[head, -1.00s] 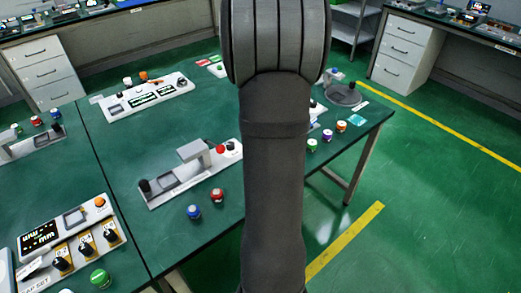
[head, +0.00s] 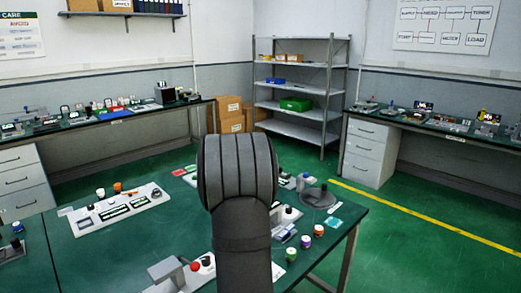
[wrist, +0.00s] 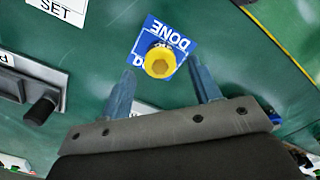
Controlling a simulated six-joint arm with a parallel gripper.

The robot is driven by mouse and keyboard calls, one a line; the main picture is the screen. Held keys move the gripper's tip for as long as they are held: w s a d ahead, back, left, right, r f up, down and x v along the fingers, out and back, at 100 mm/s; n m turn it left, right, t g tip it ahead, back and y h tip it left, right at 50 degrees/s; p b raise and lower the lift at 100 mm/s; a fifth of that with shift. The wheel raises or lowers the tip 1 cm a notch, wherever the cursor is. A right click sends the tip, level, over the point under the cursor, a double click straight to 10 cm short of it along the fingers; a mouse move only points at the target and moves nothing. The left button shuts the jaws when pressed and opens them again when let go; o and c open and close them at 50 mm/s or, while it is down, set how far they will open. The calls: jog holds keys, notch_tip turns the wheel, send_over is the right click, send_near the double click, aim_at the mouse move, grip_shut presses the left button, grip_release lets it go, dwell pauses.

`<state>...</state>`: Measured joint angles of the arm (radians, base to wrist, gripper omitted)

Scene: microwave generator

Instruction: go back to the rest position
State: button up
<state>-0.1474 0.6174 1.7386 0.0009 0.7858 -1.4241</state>
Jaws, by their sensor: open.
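My gripper (wrist: 161,68) shows in the wrist view with its two blue-grey fingers apart and nothing clasped between them. The height of the fingers above the table is hard to tell. In the head view my dark grey arm stands in the middle foreground, and the gripper is hidden.
The green table (head: 110,250) carries a white panel (head: 117,209), a round grey stand (head: 318,197) and several small coloured-top pieces. A grey shelf (head: 298,132) stands behind. Green floor (head: 420,245) is clear at the right.

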notch_tip(320, 180, down, 3)
jog(key=shift+f, duration=0.1)
jog(key=shift+r, duration=1.7)
jog(key=shift+f, duration=0.15)
